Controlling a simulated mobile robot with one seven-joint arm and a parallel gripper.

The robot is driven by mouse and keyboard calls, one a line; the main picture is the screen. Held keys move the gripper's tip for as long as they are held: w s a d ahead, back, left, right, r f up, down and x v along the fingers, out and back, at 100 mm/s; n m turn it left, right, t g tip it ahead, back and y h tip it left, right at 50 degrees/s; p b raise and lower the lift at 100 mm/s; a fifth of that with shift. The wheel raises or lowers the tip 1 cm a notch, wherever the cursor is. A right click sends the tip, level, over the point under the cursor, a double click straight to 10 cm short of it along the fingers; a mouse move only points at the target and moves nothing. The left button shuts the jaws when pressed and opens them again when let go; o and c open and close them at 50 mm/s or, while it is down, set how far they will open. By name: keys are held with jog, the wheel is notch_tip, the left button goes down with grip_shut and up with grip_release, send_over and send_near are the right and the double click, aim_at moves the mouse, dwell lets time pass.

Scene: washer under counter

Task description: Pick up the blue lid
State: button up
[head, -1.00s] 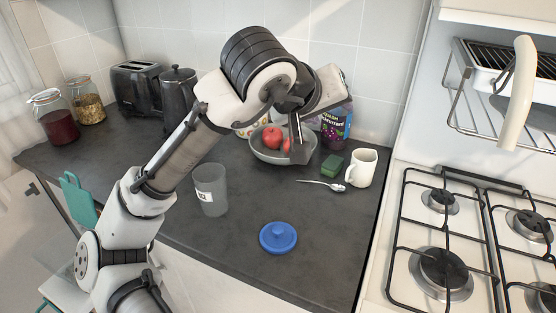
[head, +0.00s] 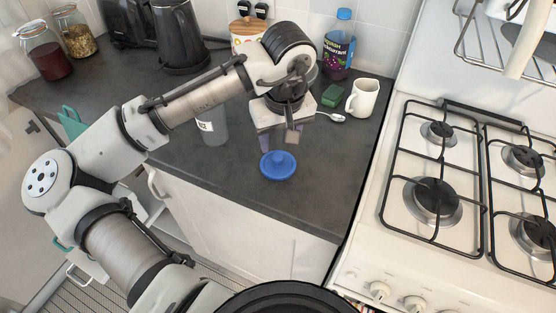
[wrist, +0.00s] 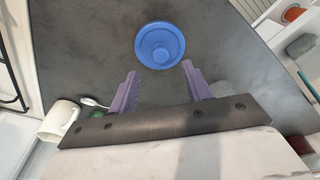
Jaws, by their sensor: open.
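The blue lid (head: 278,165) lies flat on the dark counter near its front edge, knob up. It also shows in the wrist view (wrist: 160,45), ahead of the fingertips and roughly centred between them. My gripper (head: 278,142) is above and just behind the lid, pointing down. In the wrist view my gripper (wrist: 159,72) has its two purple fingers spread apart with nothing between them. The lid is clear of the fingers.
A white mug (head: 362,97), a spoon (head: 331,116) and a green sponge (head: 331,95) are behind to the right. A clear cup (head: 212,128) stands left of the lid, partly hidden by my arm. The gas stove (head: 460,180) is at the right. The counter around the lid is bare.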

aim_at(278, 156)
jog(key=shift+w+a+f+p, duration=0.1)
jog(key=shift+f+p, duration=0.25)
jog(key=shift+f, duration=0.95)
jog(key=shift+w+a+f+p, duration=0.1)
jog(key=shift+f+p, duration=0.2)
jog(key=shift+f, duration=0.95)
jog(key=c, duration=1.1)
jog(key=shift+o, duration=0.2)
jog(key=shift+r, duration=0.15)
